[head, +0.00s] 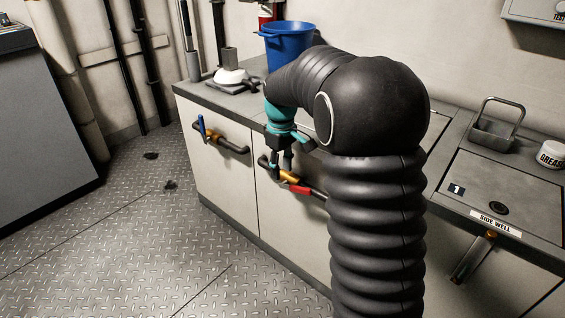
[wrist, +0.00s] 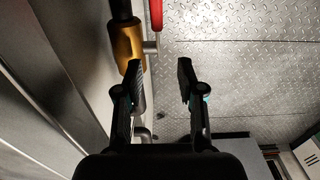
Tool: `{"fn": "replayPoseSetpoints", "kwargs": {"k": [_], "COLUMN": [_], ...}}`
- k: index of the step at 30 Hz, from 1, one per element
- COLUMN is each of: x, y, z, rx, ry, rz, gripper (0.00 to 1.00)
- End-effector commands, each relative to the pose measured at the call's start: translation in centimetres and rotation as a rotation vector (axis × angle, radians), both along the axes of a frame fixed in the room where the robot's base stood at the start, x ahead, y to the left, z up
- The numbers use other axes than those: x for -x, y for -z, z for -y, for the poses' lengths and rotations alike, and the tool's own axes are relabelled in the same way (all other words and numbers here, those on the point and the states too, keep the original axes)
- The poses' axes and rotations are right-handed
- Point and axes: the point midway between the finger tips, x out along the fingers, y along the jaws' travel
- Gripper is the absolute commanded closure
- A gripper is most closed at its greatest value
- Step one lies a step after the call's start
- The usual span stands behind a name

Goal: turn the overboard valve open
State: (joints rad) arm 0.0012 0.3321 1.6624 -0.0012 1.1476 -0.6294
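A brass valve body (head: 288,176) with a red lever (head: 299,189) sits on a dark pipe along the cabinet front. The lever runs roughly along the pipe. No label naming this valve is readable. The wrist view shows its brass body (wrist: 127,43), its silver stem and the end of the red lever (wrist: 156,14) at the top. My gripper (head: 281,164) is at the valve's left end in the head view. In the wrist view my gripper (wrist: 160,76) is open with nothing between its fingertips, short of the lever. My arm hides part of the pipe.
A second valve with a blue lever (head: 202,127) is on a pipe to the left, its lever across the pipe. A blue bucket (head: 289,45) stands on the counter. A side well lid (head: 505,193) and a grease tub (head: 552,154) are at right.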

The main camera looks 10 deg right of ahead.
Motion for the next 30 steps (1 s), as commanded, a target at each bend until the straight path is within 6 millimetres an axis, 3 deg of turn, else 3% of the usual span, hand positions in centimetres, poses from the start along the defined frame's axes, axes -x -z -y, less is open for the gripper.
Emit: {"fn": "replayPoseSetpoints", "kwargs": {"k": [5,9,13,18,30], "x": [0.0,-0.3,-2.2,-2.6,-0.8], "y": [0.0,-0.1,-2.2,-5.0,-11.0], "z": [0.3,-0.6,-1.3,-1.4,0.0], "rx": [0.0,0.0,0.023,0.062,0.042], "ry": [0.004,-0.012,-0.081,-0.372,-1.171], "rz": [0.0,-0.005,0.008,-0.05,-0.275], "gripper": [0.64,0.99,1.0,1.0,1.0]}}
